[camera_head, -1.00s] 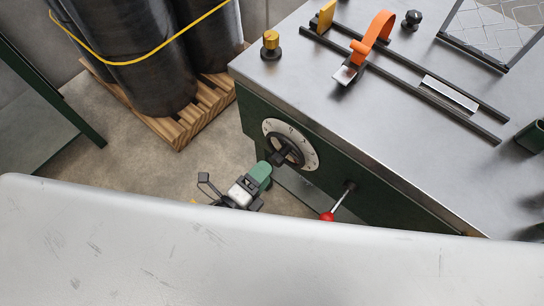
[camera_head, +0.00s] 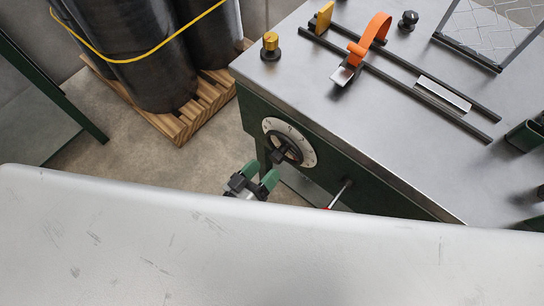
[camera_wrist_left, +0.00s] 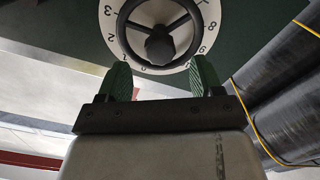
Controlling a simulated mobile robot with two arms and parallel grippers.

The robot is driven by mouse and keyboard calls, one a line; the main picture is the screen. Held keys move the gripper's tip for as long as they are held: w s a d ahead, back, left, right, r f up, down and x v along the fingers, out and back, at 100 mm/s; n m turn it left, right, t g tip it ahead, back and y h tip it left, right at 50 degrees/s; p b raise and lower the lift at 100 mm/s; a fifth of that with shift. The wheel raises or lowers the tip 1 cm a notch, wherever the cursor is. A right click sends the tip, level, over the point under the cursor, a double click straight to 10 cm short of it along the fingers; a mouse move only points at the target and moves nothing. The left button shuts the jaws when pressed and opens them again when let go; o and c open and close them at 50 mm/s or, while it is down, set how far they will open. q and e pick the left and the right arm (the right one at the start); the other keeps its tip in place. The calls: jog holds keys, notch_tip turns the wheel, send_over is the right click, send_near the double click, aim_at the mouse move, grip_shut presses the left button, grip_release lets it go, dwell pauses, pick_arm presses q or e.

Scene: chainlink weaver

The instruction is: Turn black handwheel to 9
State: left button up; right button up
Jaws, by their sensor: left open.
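The black handwheel (camera_head: 283,149) sits on a white numbered dial (camera_head: 307,153) on the green front of the machine. In the left wrist view the handwheel (camera_wrist_left: 158,32) with its spokes and dark hub shows beyond the fingertips, with dial numbers around it. My left gripper (camera_head: 261,173) is open, just in front of and below the wheel. In the left wrist view its two green fingers (camera_wrist_left: 161,72) stand apart, with nothing seen between them. The right gripper is not in view.
A red-tipped lever (camera_head: 340,193) sticks out right of the dial. The metal tabletop (camera_head: 330,110) above carries rails, an orange clamp (camera_head: 371,40) and a yellow-topped knob (camera_head: 270,46). Dark rolls on a wooden pallet (camera_head: 205,105) stand behind left. A pale curved surface fills the foreground.

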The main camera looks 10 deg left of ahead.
aim_at(273, 160)
pick_arm(q)
jog(key=n, duration=0.4)
jog(key=shift+n, duration=0.4)
jog(key=n, duration=0.4)
jog(key=shift+f, duration=0.1)
jog(key=n+b, duration=0.3)
jog(key=n, duration=0.5)
jog(key=shift+f+n, duration=0.15)
jog(key=shift+n, duration=0.65)
jog(key=x, duration=0.4)
jog(key=shift+r, duration=0.25)
